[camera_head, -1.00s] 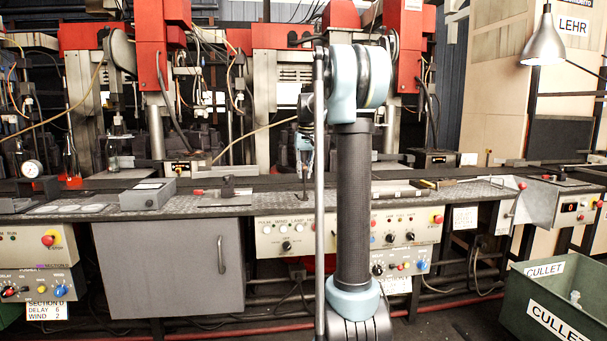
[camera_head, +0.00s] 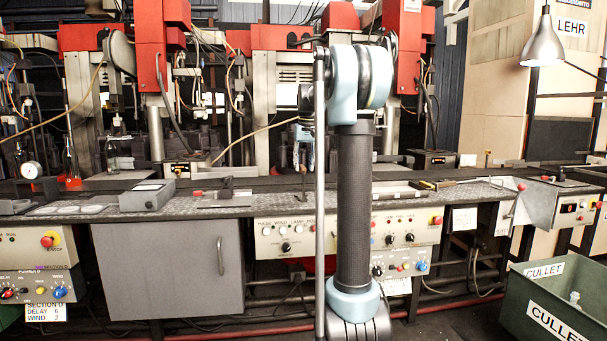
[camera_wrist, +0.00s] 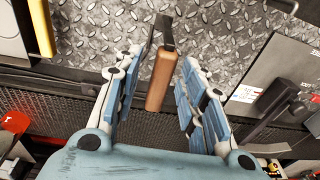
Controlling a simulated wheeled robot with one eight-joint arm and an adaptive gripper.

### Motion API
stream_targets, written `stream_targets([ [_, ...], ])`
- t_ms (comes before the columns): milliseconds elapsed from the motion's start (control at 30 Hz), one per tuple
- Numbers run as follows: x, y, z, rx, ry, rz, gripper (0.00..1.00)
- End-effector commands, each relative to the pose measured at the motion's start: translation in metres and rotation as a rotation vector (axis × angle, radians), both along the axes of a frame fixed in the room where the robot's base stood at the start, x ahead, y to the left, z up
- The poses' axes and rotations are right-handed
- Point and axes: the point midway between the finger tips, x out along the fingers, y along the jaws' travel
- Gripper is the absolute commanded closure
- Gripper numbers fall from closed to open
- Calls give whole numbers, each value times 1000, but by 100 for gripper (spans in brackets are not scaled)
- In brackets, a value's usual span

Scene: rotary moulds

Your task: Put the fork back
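The tool I take for the fork (camera_wrist: 162,78) has a brown wooden handle and a dark metal end. In the wrist view it lies between my fingers, handle toward me, dark end toward the patterned metal bench top. In the head view a thin dark upright piece (camera_head: 304,182) shows below my gripper (camera_head: 303,147), seemingly the same tool. How its lower end rests is too small to tell. My gripper (camera_wrist: 162,66) has its blue fingers spread, with gaps on both sides of the handle.
The patterned bench top (camera_head: 265,205) carries a grey box (camera_head: 147,196) and a small plate with a dark block (camera_head: 226,191) on the left. Red-topped machines stand behind. A green cullet bin (camera_head: 525,310) is at lower right. A yellow bar (camera_wrist: 41,28) shows in the wrist view.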

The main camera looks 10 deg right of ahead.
Motion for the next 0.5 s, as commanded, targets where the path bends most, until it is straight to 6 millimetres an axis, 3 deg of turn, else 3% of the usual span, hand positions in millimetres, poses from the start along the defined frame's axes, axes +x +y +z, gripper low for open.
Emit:
stream_targets([
  [300,-6,-2,59,0,0,0,62],
  [500,-8,-3,79,0,0,0,62],
])
